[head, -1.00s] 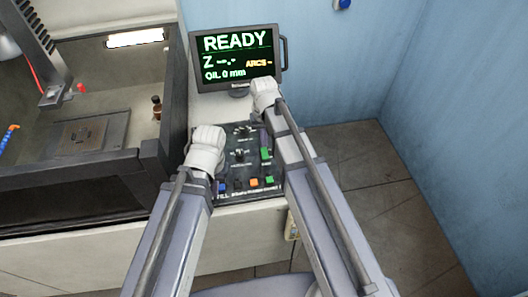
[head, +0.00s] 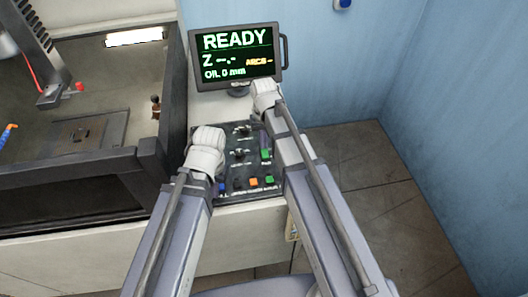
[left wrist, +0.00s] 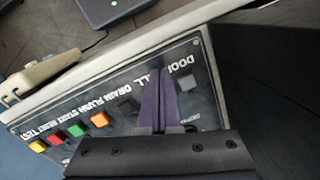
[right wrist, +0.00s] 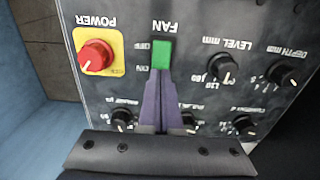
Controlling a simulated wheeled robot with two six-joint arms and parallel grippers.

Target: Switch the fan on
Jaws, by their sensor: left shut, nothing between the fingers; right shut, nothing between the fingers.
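The fan switch (right wrist: 162,53) is a green rocker under the FAN label, with OFF and ON marked beside it, in the right wrist view. My right gripper (right wrist: 158,78) is shut and empty, its purple fingertips right at the ON-side edge of the rocker; I cannot tell whether they touch. My left gripper (left wrist: 161,78) is shut and empty over the lower button row, its fingers covering part of the panel near the FILL label. In the head view the control panel (head: 233,194) is partly hidden by my two arms.
A red POWER knob (right wrist: 95,56) on a yellow plate sits beside the fan switch, and several black knobs, including the level knob (right wrist: 221,67), fill the panel. The monitor (head: 237,57) behind reads READY. An open tank (head: 90,150) stands at the left.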

